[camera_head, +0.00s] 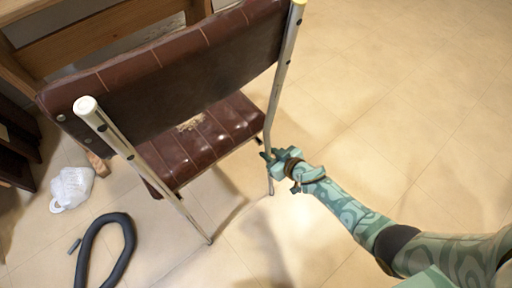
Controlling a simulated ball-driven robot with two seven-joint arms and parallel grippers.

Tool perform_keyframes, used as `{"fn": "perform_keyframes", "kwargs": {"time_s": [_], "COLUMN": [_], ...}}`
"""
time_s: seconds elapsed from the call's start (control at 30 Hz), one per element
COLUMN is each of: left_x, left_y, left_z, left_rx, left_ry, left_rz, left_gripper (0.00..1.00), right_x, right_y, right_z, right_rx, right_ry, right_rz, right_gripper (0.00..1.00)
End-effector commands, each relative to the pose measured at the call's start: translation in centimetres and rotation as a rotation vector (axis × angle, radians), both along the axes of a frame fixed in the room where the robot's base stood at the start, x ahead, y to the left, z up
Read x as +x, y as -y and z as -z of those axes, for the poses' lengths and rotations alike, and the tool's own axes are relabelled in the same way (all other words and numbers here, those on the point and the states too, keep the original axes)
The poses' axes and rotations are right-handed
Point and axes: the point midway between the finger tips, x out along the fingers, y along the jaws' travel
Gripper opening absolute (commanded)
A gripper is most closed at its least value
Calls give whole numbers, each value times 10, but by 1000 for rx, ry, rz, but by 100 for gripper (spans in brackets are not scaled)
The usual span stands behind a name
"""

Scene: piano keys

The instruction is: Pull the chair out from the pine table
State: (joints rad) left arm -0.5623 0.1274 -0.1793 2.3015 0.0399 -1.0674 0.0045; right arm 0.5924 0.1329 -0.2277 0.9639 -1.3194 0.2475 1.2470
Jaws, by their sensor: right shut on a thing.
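The chair (188,63) has a brown padded back and a worn brown seat (207,137) on metal tube legs. It stands upright on the floor, its back toward me. The pine table (92,38) is at the top left, just beyond the chair, and is partly hidden by the chair's back. My right gripper (269,158) is shut on the chair's right-hand metal tube, low down beside the seat. My left gripper is not in view.
A black hose (128,232) lies on the tiled floor at the lower left. A crumpled white bag (71,186) lies near it. Dark wooden furniture (14,145) stands at the left edge. The floor (410,90) to the right is clear.

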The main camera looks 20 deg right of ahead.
Motion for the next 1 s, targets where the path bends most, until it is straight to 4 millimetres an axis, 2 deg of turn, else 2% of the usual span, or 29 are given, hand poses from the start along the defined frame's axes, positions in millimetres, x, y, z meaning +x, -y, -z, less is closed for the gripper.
{"fn": "perform_keyframes", "kwargs": {"time_s": [0.03,0.3,0.77,0.97,1.0], "left_x": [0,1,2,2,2], "left_y": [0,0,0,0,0], "left_z": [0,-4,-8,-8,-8], "left_rx": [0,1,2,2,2], "left_ry": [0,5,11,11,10], "left_rz": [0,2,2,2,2], "left_gripper": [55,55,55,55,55], "right_x": [-4,-18,-34,-35,-35], "right_y": [7,20,37,37,37], "right_z": [4,5,5,5,5], "right_rx": [-6,-7,-7,-7,-7], "right_ry": [-9,-11,-12,-12,-12], "right_rz": [8,8,9,8,8], "right_gripper": [0,0,0,0,22]}}
